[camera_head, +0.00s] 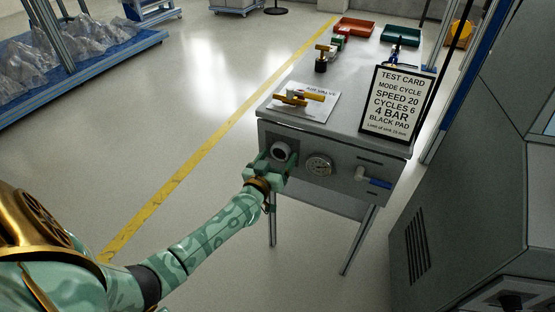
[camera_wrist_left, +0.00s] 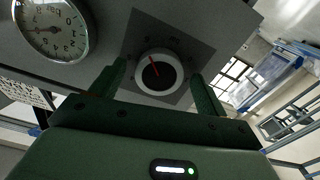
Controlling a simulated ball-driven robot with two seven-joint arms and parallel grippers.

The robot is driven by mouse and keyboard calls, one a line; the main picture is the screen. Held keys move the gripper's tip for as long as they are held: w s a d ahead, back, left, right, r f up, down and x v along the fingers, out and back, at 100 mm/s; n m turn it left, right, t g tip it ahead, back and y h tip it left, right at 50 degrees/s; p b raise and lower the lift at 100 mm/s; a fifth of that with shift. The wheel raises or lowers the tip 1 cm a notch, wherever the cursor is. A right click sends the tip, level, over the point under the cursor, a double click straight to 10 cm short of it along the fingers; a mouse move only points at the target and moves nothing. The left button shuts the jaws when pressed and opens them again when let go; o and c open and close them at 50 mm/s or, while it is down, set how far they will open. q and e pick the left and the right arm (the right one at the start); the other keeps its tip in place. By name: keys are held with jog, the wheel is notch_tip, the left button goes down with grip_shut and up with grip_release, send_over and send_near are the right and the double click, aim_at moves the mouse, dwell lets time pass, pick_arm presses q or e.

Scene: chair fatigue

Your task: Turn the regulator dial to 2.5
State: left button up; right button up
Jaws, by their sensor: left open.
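The regulator dial (camera_head: 281,151) is a round knob with a pale rim on the left of the grey bench's front panel. In the left wrist view the dial (camera_wrist_left: 158,72) shows a dark face with a red pointer line, on a dark square plate whose marks are too small to read. My left gripper (camera_head: 268,168) is at the dial. Its two fingers (camera_wrist_left: 156,88) stand open on either side of the dial, with a visible gap on each side. A round pressure gauge (camera_head: 319,166) sits right of the dial; it also shows in the left wrist view (camera_wrist_left: 50,28). My right gripper does not show.
A test card (camera_head: 397,103) stands on the bench, reading speed 20, cycles 6, 4 bar, black pad. A grey cabinet (camera_head: 470,200) stands at right.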

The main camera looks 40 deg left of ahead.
pick_arm(q)
jog(key=c, duration=1)
jog(key=shift+o, duration=0.2)
jog(key=shift+n, duration=0.3)
